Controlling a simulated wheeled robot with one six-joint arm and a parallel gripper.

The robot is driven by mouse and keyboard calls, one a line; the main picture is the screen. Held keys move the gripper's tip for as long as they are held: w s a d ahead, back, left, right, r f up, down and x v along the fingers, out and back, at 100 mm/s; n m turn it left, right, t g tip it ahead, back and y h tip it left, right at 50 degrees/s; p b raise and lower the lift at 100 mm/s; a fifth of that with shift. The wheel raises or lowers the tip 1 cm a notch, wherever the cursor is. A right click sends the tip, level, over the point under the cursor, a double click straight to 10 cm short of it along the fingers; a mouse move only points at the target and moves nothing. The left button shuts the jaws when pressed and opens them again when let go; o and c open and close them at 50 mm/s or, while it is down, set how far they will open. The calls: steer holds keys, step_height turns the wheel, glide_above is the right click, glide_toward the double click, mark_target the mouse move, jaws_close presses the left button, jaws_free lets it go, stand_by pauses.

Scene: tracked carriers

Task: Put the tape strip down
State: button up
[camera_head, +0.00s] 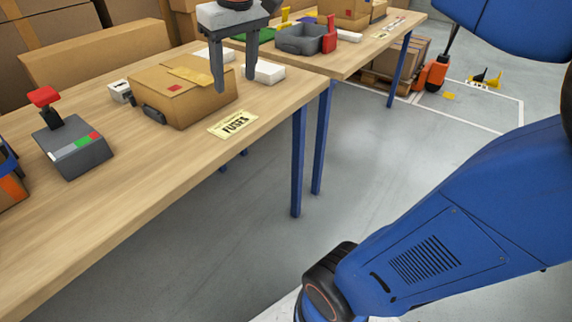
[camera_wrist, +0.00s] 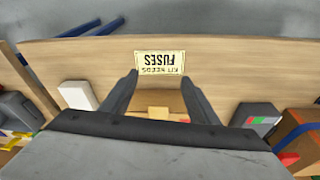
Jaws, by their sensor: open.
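A cardboard box (camera_head: 205,106) stands on the near wooden table, with a red mark on its top. A tan tape strip (camera_head: 190,76) lies across the box's top; one end looks slightly loose. In the wrist view, a tan patch (camera_wrist: 158,111), perhaps the strip, shows on the box (camera_wrist: 168,97). My gripper (camera_head: 235,84) is open and empty, pointing down over the box's far right side, with its fingers apart from the strip. In the wrist view my open fingers (camera_wrist: 160,80) frame part of the box; the palm hides the rest.
A "FUSES" card (camera_head: 233,125) lies near the table's front edge. A grey device with a red-topped lever (camera_head: 72,146) stands left. White blocks (camera_head: 270,72) lie beside the box.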

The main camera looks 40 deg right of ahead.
steer(key=s+d+f+m+t, duration=0.1)
steer(key=s+d+f+t, duration=0.1)
steer(key=s+f, duration=1.3)
step_height(320, 180, down, 4)
steer(key=shift+s+d+f+m, duration=0.15)
steer(key=shift+s+f+m, duration=0.05)
steer(key=shift+s+m, duration=0.2)
